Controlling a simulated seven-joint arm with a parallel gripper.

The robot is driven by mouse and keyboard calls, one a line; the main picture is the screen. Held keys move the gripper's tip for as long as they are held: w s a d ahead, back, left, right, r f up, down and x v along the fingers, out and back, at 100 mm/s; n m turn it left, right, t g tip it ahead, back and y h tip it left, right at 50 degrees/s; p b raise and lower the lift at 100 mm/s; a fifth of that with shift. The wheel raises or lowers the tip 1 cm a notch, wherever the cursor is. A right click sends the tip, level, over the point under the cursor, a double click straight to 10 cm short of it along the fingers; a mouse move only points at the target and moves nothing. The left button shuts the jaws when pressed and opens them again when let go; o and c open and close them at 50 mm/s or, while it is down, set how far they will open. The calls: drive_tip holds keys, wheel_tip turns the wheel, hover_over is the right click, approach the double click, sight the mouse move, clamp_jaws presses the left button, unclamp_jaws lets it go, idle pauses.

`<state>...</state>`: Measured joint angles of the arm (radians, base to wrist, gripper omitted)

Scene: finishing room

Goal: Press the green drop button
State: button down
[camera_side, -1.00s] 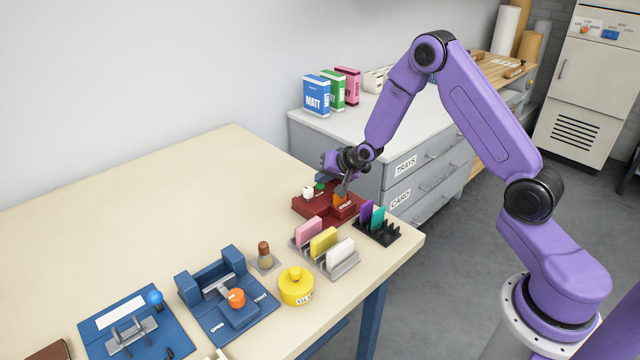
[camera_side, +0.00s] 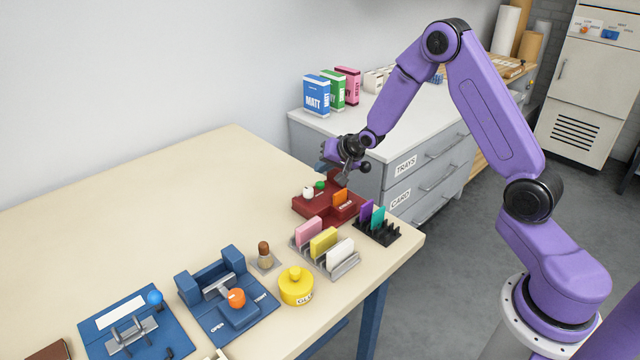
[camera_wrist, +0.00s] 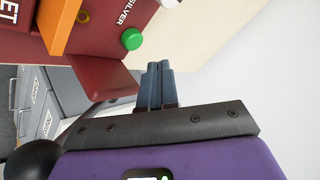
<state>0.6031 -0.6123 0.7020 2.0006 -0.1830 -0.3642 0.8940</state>
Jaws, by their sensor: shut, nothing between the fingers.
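The green button (camera_side: 320,184) is a small round knob on top of the dark red machine (camera_side: 300,207), near its back. In the wrist view the green button (camera_wrist: 131,39) shows beside the word SILVER, just up and left of my fingertips. My gripper (camera_side: 343,181) is above the machine's back right part, apart from the button. In the wrist view my gripper (camera_wrist: 157,68) has its two blue-grey fingers together, with nothing between them.
A white knob (camera_side: 308,192) sits left of the green button. In front are a black rack (camera_side: 377,236) with purple and teal cards, a grey rack (camera_side: 345,267) with pink, yellow and white cards, and a yellow glue pot (camera_side: 296,288). The table's left back is clear.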

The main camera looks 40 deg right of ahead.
sight(323, 185)
drive_tip(key=shift+r, duration=1.7)
drive_tip(key=shift+a, duration=0.1)
